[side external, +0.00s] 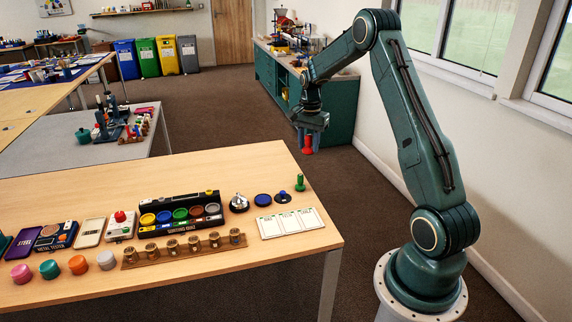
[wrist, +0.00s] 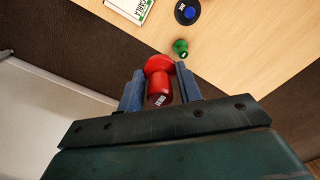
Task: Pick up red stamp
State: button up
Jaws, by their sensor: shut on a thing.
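The red stamp (wrist: 158,82) is held between the two blue-grey fingers of my gripper (wrist: 160,88) in the wrist view. In the side external view my gripper (side external: 304,135) hangs beyond the right end of the table, and the red stamp (side external: 308,145) hangs below it, clear of the tabletop. A green stamp (side external: 300,182) stands upright near the table's right corner; it also shows in the wrist view (wrist: 181,48), apart from my gripper.
Near that corner lie a dark blue ink pad (side external: 263,200), another pad with a blue knob (side external: 282,197) and a white card (side external: 290,222). Further left are a silver bell (side external: 239,202), a black sorting tray (side external: 181,232) and a wooden rack (side external: 186,254). A teal cabinet (side external: 340,113) stands behind.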

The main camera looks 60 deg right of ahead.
jog(key=shift+r, duration=0.35)
jog(key=o, duration=0.3)
jog(key=shift+c, duration=1)
jog(key=shift+o, duration=0.3)
jog(key=shift+w+a+f, duration=0.2)
jog(key=shift+w+f, duration=0.2)
jog(key=shift+w, duration=0.1)
jog(key=w+a+f, duration=0.2)
jog(key=w+f, duration=0.2)
jog(key=w+a+f+n, duration=0.1)
jog(key=w+a+f, duration=0.2)
jog(key=w+f, duration=0.1)
jog(key=w+a+f+n, duration=0.1)
jog(key=w+a+f, duration=0.2)
jog(key=f, duration=0.1)
jog(key=shift+w, duration=0.4)
